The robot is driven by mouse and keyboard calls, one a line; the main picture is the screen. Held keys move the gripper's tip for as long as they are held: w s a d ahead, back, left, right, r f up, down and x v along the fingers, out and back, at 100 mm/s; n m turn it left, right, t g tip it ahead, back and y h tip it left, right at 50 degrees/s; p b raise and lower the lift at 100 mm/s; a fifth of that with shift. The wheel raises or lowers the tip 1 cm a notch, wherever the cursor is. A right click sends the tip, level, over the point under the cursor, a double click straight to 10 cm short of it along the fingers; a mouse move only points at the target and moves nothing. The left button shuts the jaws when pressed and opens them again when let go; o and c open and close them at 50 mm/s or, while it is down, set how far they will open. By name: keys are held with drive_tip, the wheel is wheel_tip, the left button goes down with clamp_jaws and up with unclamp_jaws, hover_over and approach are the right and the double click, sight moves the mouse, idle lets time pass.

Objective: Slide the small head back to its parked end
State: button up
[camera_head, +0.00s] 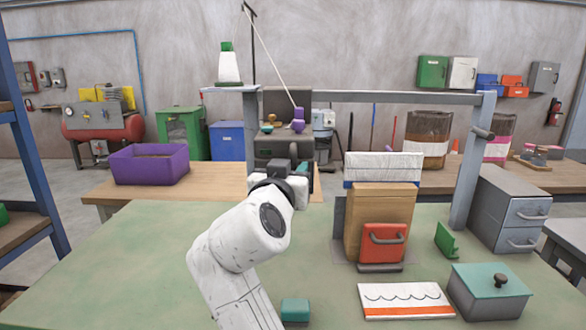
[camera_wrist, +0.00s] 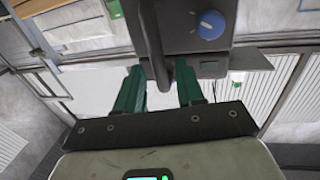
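In the wrist view a dark grey housing (camera_wrist: 185,20) with a blue round knob (camera_wrist: 209,25) fills the top; it may be the small head, but I cannot tell for sure. A narrow dark tab (camera_wrist: 154,45) hangs from it. My gripper (camera_wrist: 157,78) has its two green fingers apart, one on each side of the tab, with small gaps showing. In the head view my gripper (camera_head: 285,168) is at the grey upright machine (camera_head: 268,145) beyond the green table.
A grey overhead frame (camera_head: 390,97) spans the table's back. A purple bin (camera_head: 150,165) stands left on the wooden bench. A wooden box with a red front (camera_head: 383,243), a teal-lidded box (camera_head: 490,290) and grey drawers (camera_head: 510,212) stand right. The green table's left part (camera_head: 110,270) is clear.

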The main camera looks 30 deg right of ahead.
drive_tip(key=v, duration=0.8)
drive_tip(key=shift+s+a+f, duration=0.1)
